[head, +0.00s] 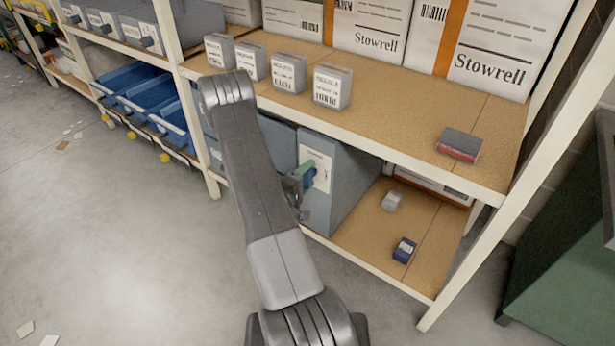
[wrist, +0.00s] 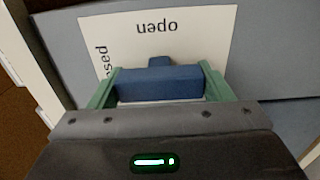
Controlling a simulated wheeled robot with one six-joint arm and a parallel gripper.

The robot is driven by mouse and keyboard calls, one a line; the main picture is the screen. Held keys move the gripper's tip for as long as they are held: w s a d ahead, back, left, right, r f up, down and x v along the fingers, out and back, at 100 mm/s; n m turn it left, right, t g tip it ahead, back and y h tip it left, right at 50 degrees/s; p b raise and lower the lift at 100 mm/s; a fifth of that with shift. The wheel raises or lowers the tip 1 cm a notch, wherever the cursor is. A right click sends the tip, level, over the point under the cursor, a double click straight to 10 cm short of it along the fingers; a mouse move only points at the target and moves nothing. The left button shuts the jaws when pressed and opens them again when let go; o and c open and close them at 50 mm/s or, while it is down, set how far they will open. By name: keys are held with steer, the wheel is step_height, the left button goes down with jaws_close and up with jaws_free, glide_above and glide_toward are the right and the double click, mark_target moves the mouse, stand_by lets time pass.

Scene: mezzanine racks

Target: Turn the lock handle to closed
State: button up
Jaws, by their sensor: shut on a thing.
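The lock handle (wrist: 158,84) is a blue bar in the wrist view, lying crosswise in front of a white label plate (wrist: 190,30). The plate reads "open" and, partly hidden, "...sed"; both show turned in this view. My gripper (wrist: 157,88) has green fingers, one at each end of the blue bar, shut on it. A small blue piece shows just beyond the bar, towards "open". In the head view the handle (head: 309,177) is a small blue patch on the plate (head: 318,163) of a grey cabinet (head: 345,180) on the lower shelf. My arm hides part of the cabinet.
The upper shelf (head: 400,110) holds several small labelled boxes (head: 331,87), large Stowrell cartons (head: 370,28) and a dark red-edged box (head: 459,144). Right of the cabinet are two small boxes (head: 404,250). A white rack post (head: 500,200) stands at right. Floor at left is mostly clear.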

steer(key=o, duration=1)
steer(key=p+v, duration=0.1)
steer(key=v, duration=1.3)
steer(key=b+x, duration=0.1)
steer(key=x, duration=1.3)
steer(key=shift+s, duration=0.1)
